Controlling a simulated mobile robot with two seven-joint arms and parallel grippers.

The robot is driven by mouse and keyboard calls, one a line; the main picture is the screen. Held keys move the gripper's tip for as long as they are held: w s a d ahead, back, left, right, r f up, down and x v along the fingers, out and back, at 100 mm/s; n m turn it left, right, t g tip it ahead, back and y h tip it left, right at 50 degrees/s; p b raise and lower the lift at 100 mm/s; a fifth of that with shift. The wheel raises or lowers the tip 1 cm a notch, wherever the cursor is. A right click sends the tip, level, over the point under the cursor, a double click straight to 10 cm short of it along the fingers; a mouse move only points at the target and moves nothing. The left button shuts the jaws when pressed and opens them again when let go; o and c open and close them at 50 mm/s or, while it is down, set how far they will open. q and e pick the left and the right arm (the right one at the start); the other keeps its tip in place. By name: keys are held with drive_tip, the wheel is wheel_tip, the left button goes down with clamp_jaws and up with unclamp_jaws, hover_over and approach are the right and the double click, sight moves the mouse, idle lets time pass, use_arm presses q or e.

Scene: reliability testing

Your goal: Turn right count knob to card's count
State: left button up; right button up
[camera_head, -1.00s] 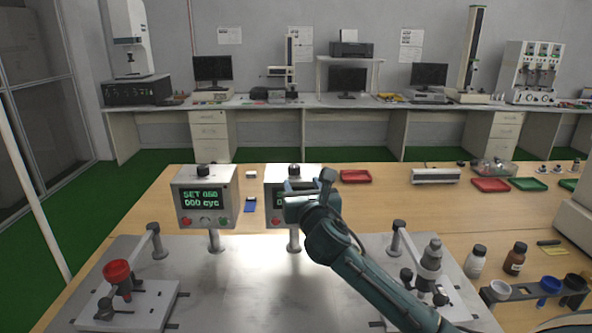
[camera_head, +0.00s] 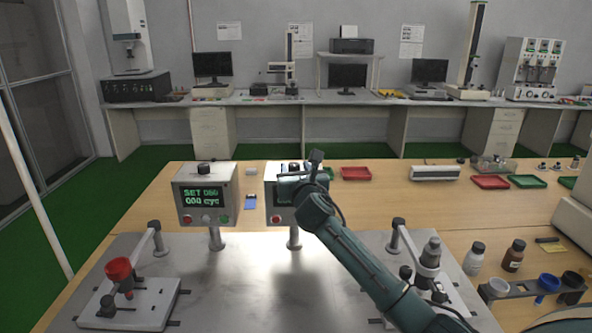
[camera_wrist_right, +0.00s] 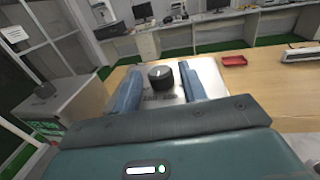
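The right counter box (camera_head: 269,203) stands on a post, its display mostly hidden behind my right gripper (camera_head: 291,178). In the right wrist view its black knob (camera_wrist_right: 161,76) sits on the box's top (camera_wrist_right: 208,76), between the two blue fingers of my right gripper (camera_wrist_right: 158,72). The fingers are apart, with visible gaps beside the knob. The left counter box (camera_head: 205,200) has a black knob (camera_head: 204,169) on top and a green display with "SET" and "000 cyc"; its set number is blurred. A small blue card-like item (camera_head: 251,202) lies between the boxes, unreadable. My left gripper is out of view.
A metal plate (camera_head: 250,271) carries a red-cupped fixture (camera_head: 118,270) at left and a grey fixture (camera_head: 430,258) at right. Bottles (camera_head: 474,259), a cup rack (camera_head: 525,292) and red and green trays (camera_head: 491,182) occupy the table's right side.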

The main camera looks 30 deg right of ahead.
drive_tip(key=c, duration=0.8)
drive_tip(key=shift+o, duration=0.2)
drive_tip(key=shift+a+h, duration=0.1)
drive_tip(key=shift+h, duration=0.2)
drive_tip(key=shift+w+a+m+g+h, duration=0.15)
drive_tip(key=shift+m+g+h, duration=0.25)
drive_tip(key=shift+m+h, duration=0.35)
drive_tip(key=shift+a+m+g+h, duration=0.1)
drive_tip(key=shift+m+g+h, duration=0.4)
drive_tip(key=shift+h, duration=0.35)
drive_tip(key=shift+w+a+m+g+h, duration=0.1)
drive_tip(key=shift+a+m+g+h, duration=0.05)
drive_tip(key=shift+m+g+h, duration=0.75)
drive_tip(key=shift+w+a+m+g+h, duration=0.1)
drive_tip(key=shift+m+g+h, duration=0.5)
drive_tip(key=shift+m+h, duration=0.45)
drive_tip(key=shift+h, duration=0.25)
drive_tip(key=o, duration=1)
drive_tip(key=shift+c, duration=0.2)
